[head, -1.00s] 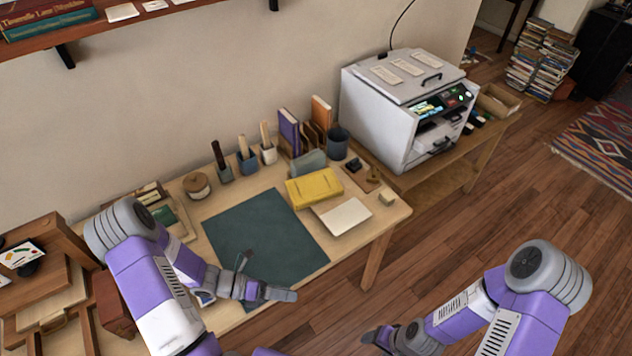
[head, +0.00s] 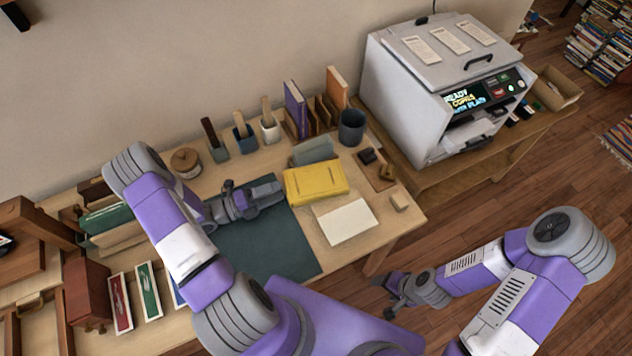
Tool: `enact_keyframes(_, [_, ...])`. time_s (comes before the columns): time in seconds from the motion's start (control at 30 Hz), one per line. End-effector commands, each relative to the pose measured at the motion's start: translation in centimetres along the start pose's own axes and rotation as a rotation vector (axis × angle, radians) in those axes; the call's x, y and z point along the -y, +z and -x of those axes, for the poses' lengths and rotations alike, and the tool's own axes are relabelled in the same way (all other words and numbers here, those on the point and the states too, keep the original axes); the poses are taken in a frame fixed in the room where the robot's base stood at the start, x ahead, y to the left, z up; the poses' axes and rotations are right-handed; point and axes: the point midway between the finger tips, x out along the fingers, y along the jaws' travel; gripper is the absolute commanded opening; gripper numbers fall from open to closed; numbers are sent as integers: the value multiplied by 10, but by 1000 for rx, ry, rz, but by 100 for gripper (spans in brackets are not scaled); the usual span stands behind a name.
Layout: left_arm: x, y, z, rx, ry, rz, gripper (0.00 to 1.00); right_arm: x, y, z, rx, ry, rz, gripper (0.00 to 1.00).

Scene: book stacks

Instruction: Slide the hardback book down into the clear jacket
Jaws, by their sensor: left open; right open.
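Upright books stand in a wooden rack at the back of the table, one purple (head: 296,108) and one orange (head: 337,88). Red (head: 120,302) and green (head: 149,291) covers lie at the front left, with a blue one partly hidden by my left arm. I cannot tell which book is the task's hardback, and I cannot make out a clear jacket. My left gripper (head: 254,194) is open and empty over the dark green mat (head: 270,250). My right gripper (head: 382,296) is open and empty beyond the table's front edge, above the floor.
A yellow item (head: 316,182) and a pale sheet (head: 347,221) lie right of the mat. Tool holders (head: 245,140), a round pot (head: 186,162) and a dark cup (head: 351,127) line the back. A large white machine (head: 425,90) stands at right.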

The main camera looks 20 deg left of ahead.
Motion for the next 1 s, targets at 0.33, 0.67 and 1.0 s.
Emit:
enact_keyframes(0.33, [-12, -2, -22, -3, -1, -1, 62, -2, -1, -5, -2, 0, 0, 68])
enact_keyframes(0.67, [-12, -2, -71, -4, -1, -1, 62, -3, -1, -10, -2, 0, 0, 68])
enact_keyframes(1.0, [-11, -1, -76, -2, 0, -1, 57, -3, -1, -10, -2, 0, 0, 68])
